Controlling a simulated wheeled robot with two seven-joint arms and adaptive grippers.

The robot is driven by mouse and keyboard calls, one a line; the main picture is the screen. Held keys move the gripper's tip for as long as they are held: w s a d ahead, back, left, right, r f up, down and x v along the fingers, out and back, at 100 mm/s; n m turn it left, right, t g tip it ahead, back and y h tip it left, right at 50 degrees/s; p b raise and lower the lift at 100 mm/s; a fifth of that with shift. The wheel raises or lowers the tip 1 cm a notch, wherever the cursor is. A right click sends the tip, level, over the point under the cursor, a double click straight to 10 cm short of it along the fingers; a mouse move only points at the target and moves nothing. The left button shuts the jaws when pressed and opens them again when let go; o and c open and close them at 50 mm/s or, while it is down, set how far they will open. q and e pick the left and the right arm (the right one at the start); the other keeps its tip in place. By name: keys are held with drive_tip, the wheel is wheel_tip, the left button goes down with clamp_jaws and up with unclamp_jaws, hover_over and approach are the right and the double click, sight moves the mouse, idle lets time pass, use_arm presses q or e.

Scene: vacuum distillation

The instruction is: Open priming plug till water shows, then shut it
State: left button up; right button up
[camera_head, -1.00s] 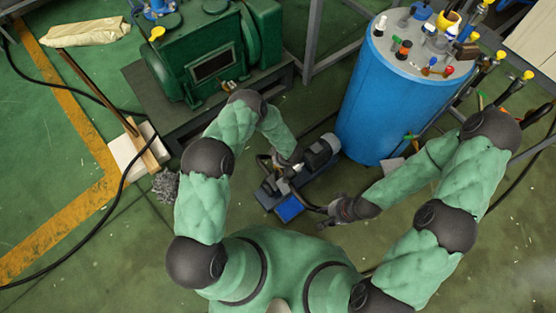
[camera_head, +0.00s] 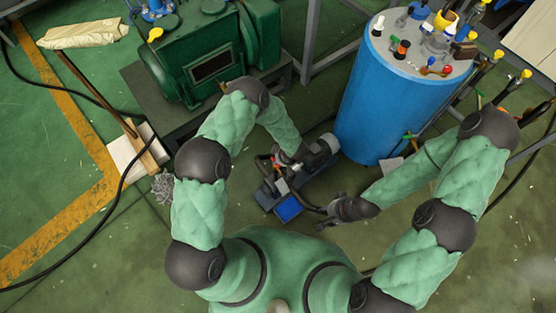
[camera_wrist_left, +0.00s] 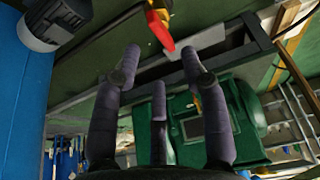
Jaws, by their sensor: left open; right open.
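A small pump set (camera_head: 300,185) with a dark motor (camera_head: 322,148) and a blue panel (camera_head: 289,208) stands on the floor in the head view. My left gripper (camera_head: 282,168) is over its back left part, mostly hidden by my own arm. In the left wrist view its fingers (camera_wrist_left: 160,66) are open and empty. A red and yellow handle-like part (camera_wrist_left: 160,28) is just beyond the fingertips, apart from them. I cannot tell which part is the priming plug, and no water is visible. My right gripper (camera_head: 330,211) is open beside the pump's front right end.
A large blue tank (camera_head: 395,100) with fittings on top stands at the back right. A green machine (camera_head: 205,60) on a dark base is at the back left. A black cable (camera_head: 75,270) crosses the floor at left. Metal frame posts (camera_head: 310,40) rise behind the pump.

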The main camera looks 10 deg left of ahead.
use_arm(q)
drive_tip(key=v, duration=0.5)
drive_tip(key=shift+s+d+r, duration=0.1)
drive_tip(key=shift+r, duration=0.25)
drive_tip(key=s+r+m+g+h, duration=0.2)
drive_tip(key=s+m+h, duration=0.5)
drive_tip(key=s, duration=1.3)
drive_tip(key=shift+d+r+m+h, duration=0.3)
drive_tip(key=shift+d+r+m, duration=0.1)
drive_tip(key=shift+r, duration=0.3)
drive_tip(key=shift+c, duration=0.3)
drive_tip(key=shift+c, duration=0.2)
